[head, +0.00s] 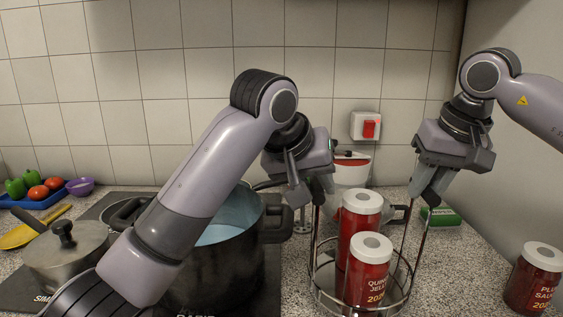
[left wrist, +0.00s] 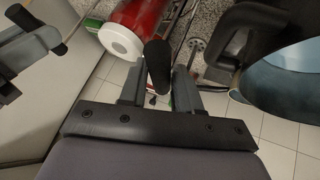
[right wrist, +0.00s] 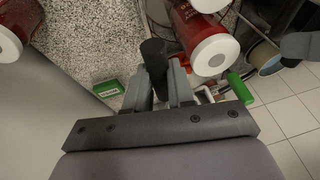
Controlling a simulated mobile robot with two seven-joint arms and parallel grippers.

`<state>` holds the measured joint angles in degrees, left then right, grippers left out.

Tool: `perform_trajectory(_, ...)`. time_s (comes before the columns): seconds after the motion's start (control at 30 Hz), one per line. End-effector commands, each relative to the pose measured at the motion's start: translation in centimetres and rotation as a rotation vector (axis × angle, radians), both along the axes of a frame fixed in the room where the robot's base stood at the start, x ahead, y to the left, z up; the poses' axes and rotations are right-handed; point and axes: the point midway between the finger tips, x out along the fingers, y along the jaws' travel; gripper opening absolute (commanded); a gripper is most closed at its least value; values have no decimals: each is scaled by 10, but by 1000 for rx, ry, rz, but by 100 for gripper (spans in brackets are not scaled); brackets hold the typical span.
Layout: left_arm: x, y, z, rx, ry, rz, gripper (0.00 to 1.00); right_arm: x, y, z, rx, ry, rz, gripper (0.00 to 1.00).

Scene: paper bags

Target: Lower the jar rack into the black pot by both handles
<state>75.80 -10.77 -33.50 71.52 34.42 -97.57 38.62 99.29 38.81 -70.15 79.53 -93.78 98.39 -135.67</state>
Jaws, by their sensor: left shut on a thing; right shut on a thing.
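The wire jar rack (head: 316,285) is right of the black pot (head: 220,262), with two red jars with white lids, a rear jar (head: 358,228) and a front jar (head: 370,272), in it. My left gripper (head: 318,200) is shut on the rack's left handle, whose black grip (left wrist: 158,66) shows in the left wrist view. My right gripper (head: 427,200) is shut on the right handle, whose black grip (right wrist: 153,60) shows in the right wrist view. The pot is open, with a pale blue inside, partly hidden by my left arm. I cannot tell whether the rack touches the counter.
A steel lidded pot (head: 66,252) and a blue tray (head: 40,198) of vegetables are at the left. Another red jar (head: 533,278) stands at the far right. A green box (head: 440,217) lies behind the rack. A red switch (head: 369,128) is on the tiled wall.

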Motion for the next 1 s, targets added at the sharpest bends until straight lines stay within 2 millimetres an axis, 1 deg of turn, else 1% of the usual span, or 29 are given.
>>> perform_trajectory(0.03, 2, 3, 3, 2, -7, 3, 0, 1, -5, 2, -4, -4, -8, 0)
perform_trajectory(1.0, 2, 3, -10, 2, -8, 3, 0, 1, -5, -11, -4, -4, -9, 0)
